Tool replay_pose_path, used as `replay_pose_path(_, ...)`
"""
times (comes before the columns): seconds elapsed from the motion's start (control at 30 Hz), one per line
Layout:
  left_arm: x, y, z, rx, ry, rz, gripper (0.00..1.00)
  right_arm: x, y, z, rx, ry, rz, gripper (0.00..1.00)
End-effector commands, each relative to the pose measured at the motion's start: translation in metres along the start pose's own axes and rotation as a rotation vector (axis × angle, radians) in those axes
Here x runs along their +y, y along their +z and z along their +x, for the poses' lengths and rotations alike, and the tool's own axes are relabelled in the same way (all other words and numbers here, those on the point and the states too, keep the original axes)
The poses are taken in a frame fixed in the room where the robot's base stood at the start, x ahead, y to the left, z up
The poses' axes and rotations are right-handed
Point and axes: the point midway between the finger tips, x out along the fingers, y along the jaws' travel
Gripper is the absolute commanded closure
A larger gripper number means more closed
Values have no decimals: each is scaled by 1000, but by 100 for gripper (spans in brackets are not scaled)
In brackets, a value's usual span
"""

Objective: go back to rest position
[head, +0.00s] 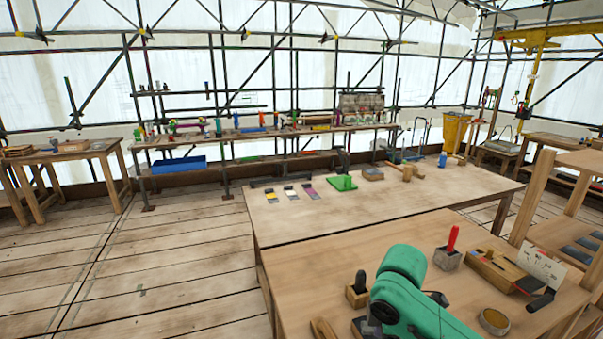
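A teal arm link (408,285), which appears to be mine, rises from the bottom edge over the near wooden bench. It bends down to a dark end low in the picture. No gripper fingers show clearly, and my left arm is out of the picture. The near bench (340,262) lies under the arm. I cannot tell whether the arm touches anything on it.
A red-handled tool stands in a grey block (447,258), near a wooden box (497,270) and a round tin (494,321). A second table (330,220) behind holds a green piece (343,184) and a blue can (442,160). The plank floor (170,260) at left is clear.

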Motion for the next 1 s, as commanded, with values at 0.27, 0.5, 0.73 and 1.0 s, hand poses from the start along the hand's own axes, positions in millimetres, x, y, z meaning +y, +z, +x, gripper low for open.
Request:
replay_pose_path(0.27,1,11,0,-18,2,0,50,-36,-41,41,191,35,211,21)
replay_pose_path(0.5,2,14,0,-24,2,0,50,-76,-25,73,334,67,668,21)
replay_pose_path(0.73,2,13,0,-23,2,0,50,-114,32,94,295,113,1040,21)
replay_pose_path(1.0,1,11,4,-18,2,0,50,-147,86,136,182,164,1280,21)
